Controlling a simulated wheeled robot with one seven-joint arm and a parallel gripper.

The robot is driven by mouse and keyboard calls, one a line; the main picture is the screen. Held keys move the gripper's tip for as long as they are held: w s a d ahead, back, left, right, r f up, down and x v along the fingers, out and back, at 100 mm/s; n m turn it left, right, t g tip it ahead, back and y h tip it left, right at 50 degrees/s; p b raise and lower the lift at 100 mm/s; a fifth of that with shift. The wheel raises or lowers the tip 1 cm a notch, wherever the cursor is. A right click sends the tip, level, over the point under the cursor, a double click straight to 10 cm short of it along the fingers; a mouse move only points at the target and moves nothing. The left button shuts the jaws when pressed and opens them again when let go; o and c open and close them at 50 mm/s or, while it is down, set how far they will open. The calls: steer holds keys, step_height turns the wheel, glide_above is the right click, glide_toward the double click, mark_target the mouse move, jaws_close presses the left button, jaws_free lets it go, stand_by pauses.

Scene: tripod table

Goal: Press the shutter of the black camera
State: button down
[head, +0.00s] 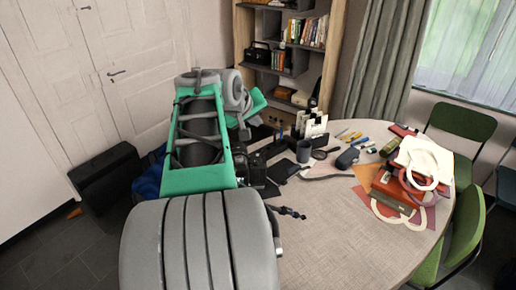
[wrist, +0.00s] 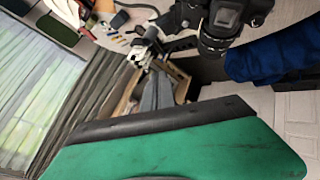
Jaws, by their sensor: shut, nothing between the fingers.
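The black camera (head: 255,167) stands at the left end of the table (head: 330,225) in the head view, partly covered by my green and grey arm. In the wrist view the black camera (wrist: 222,18) shows large at the top right, cut by the edge, with its lens pointing down in the picture. My gripper (wrist: 157,77) shows as two grey fingers close together above the green housing, left of and below the camera in the wrist view. They look shut and empty, apart from the camera. In the head view my arm hides the fingers.
A dark cup (head: 304,152), a black pouch (head: 347,158) and several pens lie right of the camera. Books and a white bag (head: 425,160) fill the table's right side. A blue cloth thing (wrist: 270,58) is beside the camera. The front middle of the table is clear.

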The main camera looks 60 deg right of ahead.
stand_by(0.3)
steer(key=b, duration=0.7)
glide_above(256, 158)
step_height(256, 158, down, 9)
steer(key=shift+r, duration=0.1)
stand_by(1.5)
steer(key=shift+f, duration=0.45)
steer(key=shift+f+b, duration=0.3)
steer(key=shift+b, duration=0.2)
stand_by(0.3)
steer(key=shift+r+p, duration=0.5)
steer(key=shift+r, duration=0.25)
steer(key=shift+r+p, duration=1.85)
steer(key=shift+r, duration=0.65)
